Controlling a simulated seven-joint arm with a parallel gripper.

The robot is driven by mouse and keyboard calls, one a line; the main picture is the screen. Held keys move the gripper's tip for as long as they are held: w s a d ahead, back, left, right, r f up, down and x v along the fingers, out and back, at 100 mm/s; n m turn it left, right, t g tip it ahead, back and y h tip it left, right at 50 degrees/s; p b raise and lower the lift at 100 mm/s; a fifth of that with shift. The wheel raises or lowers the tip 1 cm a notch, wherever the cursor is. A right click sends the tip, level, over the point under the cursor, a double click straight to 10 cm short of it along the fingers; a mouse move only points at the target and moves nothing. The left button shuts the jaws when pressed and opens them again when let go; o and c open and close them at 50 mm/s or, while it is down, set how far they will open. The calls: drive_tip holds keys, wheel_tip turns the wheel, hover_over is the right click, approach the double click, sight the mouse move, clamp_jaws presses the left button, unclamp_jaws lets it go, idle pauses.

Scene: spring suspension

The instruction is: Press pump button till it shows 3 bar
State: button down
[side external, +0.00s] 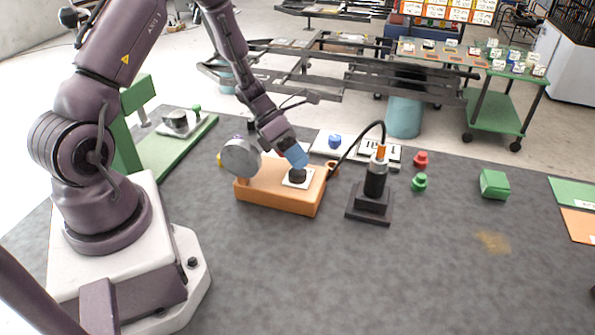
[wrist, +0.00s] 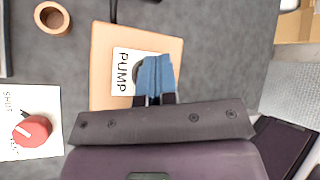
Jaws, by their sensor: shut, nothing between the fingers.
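The orange pump box (side external: 270,199) stands on the grey table, with a black button (side external: 297,175) on a white plate on its top. A round grey gauge (side external: 241,158) stands at its left end; no reading can be made out. My gripper (side external: 297,160) has blue fingertips, shut and empty, pointing down at the button, very close above or touching it; I cannot tell which. In the wrist view, the plate reads PUMP (wrist: 122,72), and my fingertips (wrist: 154,98) cover most of the button (wrist: 138,72).
A black stand (side external: 374,191) with a hose is right of the box. Red (side external: 421,160) and green (side external: 419,182) knobs and a green block (side external: 494,184) lie further right. The wrist view shows a red knob (wrist: 32,131) on a white plate and a wooden ring (wrist: 52,19). The front table is clear.

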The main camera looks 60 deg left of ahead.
drive_tip(key=shift+f, duration=0.8)
idle(1.0)
drive_tip(key=shift+r, duration=1.25)
drive_tip(key=shift+r, duration=2.5)
